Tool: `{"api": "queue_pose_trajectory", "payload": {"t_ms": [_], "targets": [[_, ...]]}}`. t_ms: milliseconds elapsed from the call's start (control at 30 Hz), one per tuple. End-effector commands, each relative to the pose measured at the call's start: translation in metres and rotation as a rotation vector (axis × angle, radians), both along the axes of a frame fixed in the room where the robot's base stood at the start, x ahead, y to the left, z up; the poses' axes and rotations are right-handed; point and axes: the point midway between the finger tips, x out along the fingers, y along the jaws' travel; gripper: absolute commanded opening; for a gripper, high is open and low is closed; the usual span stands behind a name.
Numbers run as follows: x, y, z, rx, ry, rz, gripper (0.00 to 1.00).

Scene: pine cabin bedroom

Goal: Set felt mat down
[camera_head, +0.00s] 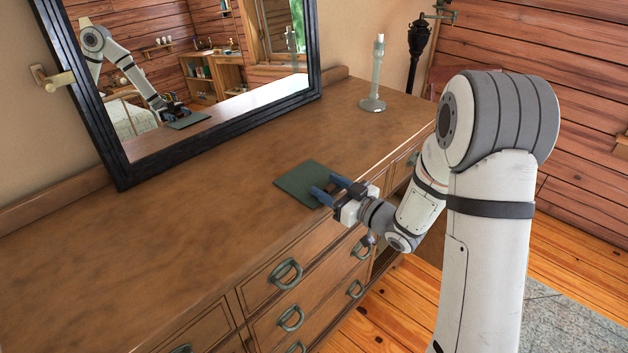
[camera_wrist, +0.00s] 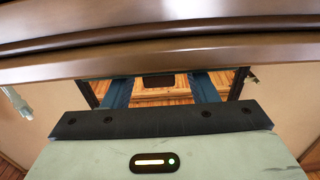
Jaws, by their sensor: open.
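The dark green felt mat (camera_head: 297,181) appears to lie flat on the wooden dresser top (camera_head: 190,220), close to its front edge. My gripper (camera_head: 329,187) is open at the mat's right side, with its fingers reaching over or beside that edge; I cannot tell whether they touch it. Its two fingers also show apart in the wrist view (camera_wrist: 161,90), with nothing clearly held between them. The mat cannot be made out in the wrist view.
A framed mirror (camera_head: 190,126) stands at the back of the dresser and reflects the mat and my arm. A pale candlestick (camera_head: 373,103) stands at the far right end. The left part of the top is bare. Drawer handles (camera_head: 286,273) stick out from the front.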

Motion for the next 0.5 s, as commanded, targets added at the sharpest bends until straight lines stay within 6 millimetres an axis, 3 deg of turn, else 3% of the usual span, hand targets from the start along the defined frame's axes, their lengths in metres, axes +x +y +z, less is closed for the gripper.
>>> {"api": "queue_pose_trajectory", "payload": {"t_ms": [133,400,500], "targets": [[0.0098,0.0138,0.0005,0.0,0.0,0.002,0.53],[0.0116,0.0153,-0.0002,0.0,0.0,0.0,0.53],[0.0114,0.0153,-0.0001,0.0,0.0,0.0,0.45]]}}
